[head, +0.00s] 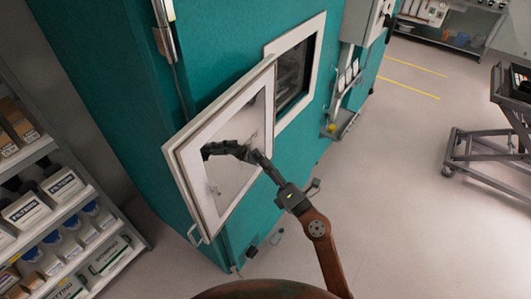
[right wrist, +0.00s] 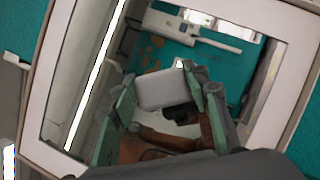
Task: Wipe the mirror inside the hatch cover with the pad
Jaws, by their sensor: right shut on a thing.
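The hatch cover (head: 186,190) stands swung open on the teal chamber, a white frame around a mirror (head: 232,178). In the right wrist view the mirror (right wrist: 85,85) fills most of the picture, with brownish smudges (right wrist: 150,52) on its upper middle part. My right gripper (head: 254,152) is at the mirror, its reflection beside it in the glass. In the right wrist view its fingers (right wrist: 160,98) are shut on a pale grey pad (right wrist: 160,87), which faces the mirror. I cannot tell whether the pad touches the glass. My left gripper is not in view.
The hatch opening (head: 292,75) with its white frame is right of the cover. A cover handle (head: 194,236) sticks out at the lower left. A shelf of boxes and bottles (head: 55,215) stands at left, a cart (head: 485,145) at far right. The floor between is clear.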

